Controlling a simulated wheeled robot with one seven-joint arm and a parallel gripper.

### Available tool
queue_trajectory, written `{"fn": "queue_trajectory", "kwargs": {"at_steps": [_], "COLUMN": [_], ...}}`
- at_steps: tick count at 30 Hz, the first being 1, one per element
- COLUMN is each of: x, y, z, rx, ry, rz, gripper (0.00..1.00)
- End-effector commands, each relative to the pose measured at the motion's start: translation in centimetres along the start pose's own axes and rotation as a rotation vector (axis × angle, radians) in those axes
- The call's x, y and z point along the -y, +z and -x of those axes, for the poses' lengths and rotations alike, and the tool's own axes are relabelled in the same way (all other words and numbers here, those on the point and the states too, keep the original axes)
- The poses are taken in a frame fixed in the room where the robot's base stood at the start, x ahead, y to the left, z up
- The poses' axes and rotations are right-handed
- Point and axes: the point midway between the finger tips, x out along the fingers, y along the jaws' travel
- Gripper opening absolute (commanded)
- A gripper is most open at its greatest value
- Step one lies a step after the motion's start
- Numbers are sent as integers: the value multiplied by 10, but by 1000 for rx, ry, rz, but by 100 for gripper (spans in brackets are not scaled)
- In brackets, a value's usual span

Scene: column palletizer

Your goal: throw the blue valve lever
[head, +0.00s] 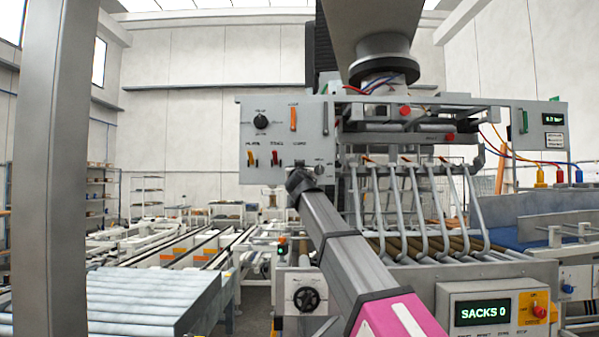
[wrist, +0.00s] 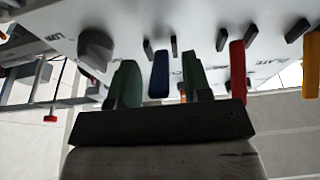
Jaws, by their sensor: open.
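The blue valve lever (wrist: 159,74) shows in the wrist view as a short dark blue handle between two dark brackets on the grey control panel. My gripper (wrist: 159,62) is open, with one green finger on each side of the blue lever. A gap shows between the lever and each finger, so neither appears to touch it. In the head view my gripper (head: 299,180) is at the lower right of the control panel (head: 320,128). There my gripper and arm hide the blue lever.
A red lever (wrist: 237,70) stands close beside my right finger in the wrist view, with a yellow-orange lever (wrist: 311,64) farther right. A grey knob (wrist: 95,48) is left of the fingers. An orange lever (head: 293,118) and black knob (head: 261,121) sit higher on the panel.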

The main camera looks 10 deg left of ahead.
Motion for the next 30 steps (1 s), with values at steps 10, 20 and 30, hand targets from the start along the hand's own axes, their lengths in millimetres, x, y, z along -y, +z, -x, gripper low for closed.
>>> {"fn": "queue_trajectory", "kwargs": {"at_steps": [10, 20, 30], "x": [-1, 0, 0], "y": [2, 0, 0], "z": [64, 97, 97], "rx": [0, -1, 0], "ry": [-1, -1, 0], "rz": [-1, 0, 0], "gripper": [45, 45, 45]}}
